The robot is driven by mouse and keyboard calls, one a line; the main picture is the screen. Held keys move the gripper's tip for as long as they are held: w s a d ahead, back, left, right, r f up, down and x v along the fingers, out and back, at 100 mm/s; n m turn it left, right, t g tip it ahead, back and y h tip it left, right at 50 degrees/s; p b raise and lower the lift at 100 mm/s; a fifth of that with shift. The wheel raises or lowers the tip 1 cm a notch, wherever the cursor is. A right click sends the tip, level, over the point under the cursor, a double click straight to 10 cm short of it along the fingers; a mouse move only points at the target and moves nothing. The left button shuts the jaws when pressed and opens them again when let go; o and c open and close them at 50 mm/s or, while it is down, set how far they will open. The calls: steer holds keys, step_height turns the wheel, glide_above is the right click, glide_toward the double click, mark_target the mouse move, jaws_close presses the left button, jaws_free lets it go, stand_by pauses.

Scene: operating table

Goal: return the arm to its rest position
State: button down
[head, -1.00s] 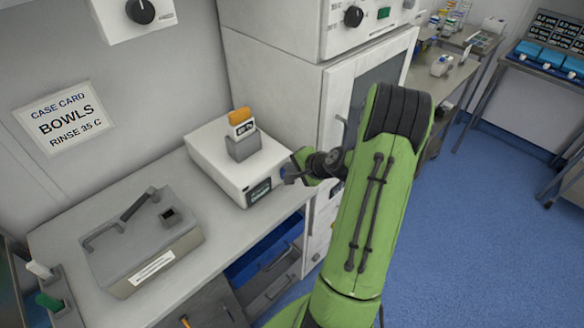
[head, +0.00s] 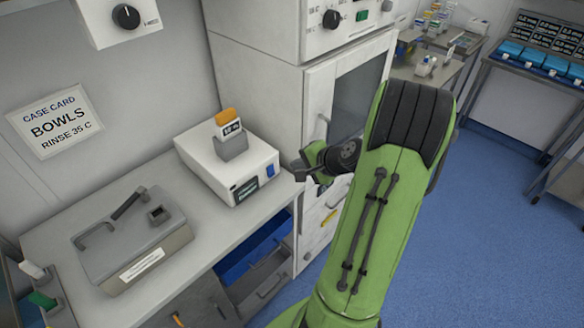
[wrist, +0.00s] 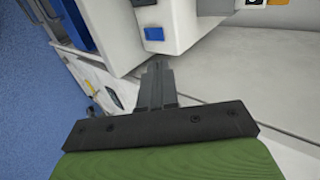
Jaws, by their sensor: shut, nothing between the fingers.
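My green arm (head: 385,190) rises through the right half of the head view, with its dark elbow at the top. My gripper (head: 302,170) points left, just off the right end of the white box device on the counter. In the wrist view my gripper (wrist: 157,70) is shut, its dark fingers together with nothing between them. The fingers appear apart from the device and the counter.
The white device (head: 215,165) holds an orange-topped item (head: 229,125). A grey lidded bath (head: 135,240) stands on the counter (head: 215,232). An open blue drawer (head: 252,250) sits below. A white cabinet (head: 270,85) stands behind my gripper. Blue floor (head: 480,200) at right is clear.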

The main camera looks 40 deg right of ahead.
steer(key=shift+s+r, duration=0.7)
steer(key=shift+r, duration=0.3)
